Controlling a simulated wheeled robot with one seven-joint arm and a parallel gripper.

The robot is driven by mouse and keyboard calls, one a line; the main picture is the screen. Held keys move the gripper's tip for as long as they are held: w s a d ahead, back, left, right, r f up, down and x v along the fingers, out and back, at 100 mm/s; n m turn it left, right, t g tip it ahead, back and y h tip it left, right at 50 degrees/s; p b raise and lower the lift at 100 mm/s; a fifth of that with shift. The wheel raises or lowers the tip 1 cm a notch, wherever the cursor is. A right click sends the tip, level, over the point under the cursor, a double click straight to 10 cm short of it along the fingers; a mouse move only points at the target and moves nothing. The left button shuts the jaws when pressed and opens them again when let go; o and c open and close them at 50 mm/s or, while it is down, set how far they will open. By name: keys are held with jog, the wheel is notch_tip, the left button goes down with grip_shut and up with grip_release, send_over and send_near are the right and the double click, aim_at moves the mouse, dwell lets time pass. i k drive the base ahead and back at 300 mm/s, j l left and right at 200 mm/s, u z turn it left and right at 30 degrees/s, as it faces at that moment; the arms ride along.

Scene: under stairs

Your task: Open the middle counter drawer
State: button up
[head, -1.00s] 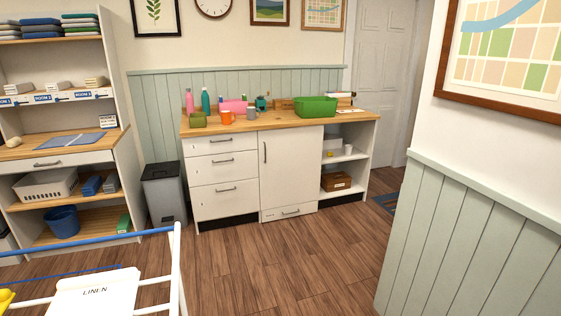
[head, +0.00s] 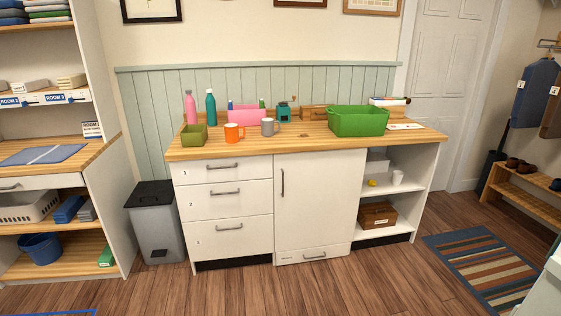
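The counter (head: 300,147) stands ahead with a wooden top and white fronts. Its left side has a stack of 3 drawers, marked with small numbers. The middle counter drawer (head: 208,201), marked 2, is shut and has a grey bar handle (head: 225,193). The top drawer (head: 200,174) and the bottom drawer (head: 208,239) are also shut. My gripper is not in view.
A grey bin (head: 160,235) stands left of the drawers, beside a shelf unit (head: 112,200). A tall cupboard door (head: 310,215) is right of the drawers. Mugs, bottles and a green tub (head: 358,120) stand on top. The wood floor (head: 300,285) in front is clear.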

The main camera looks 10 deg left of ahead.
aim_at(219, 200)
jog(key=i+j+u, duration=0.1)
jog(key=i+u, duration=0.2)
jog(key=i, duration=0.65)
jog(key=i+l+u, duration=0.1)
jog(key=i+u, duration=0.25)
jog(key=i, duration=0.55)
jog(key=i+l, duration=0.1)
jog(key=i, duration=0.4)
jog(key=i+l+u, duration=0.1)
jog(key=i, duration=0.4)
jog(key=i+l, duration=0.1)
jog(key=i, duration=0.4)
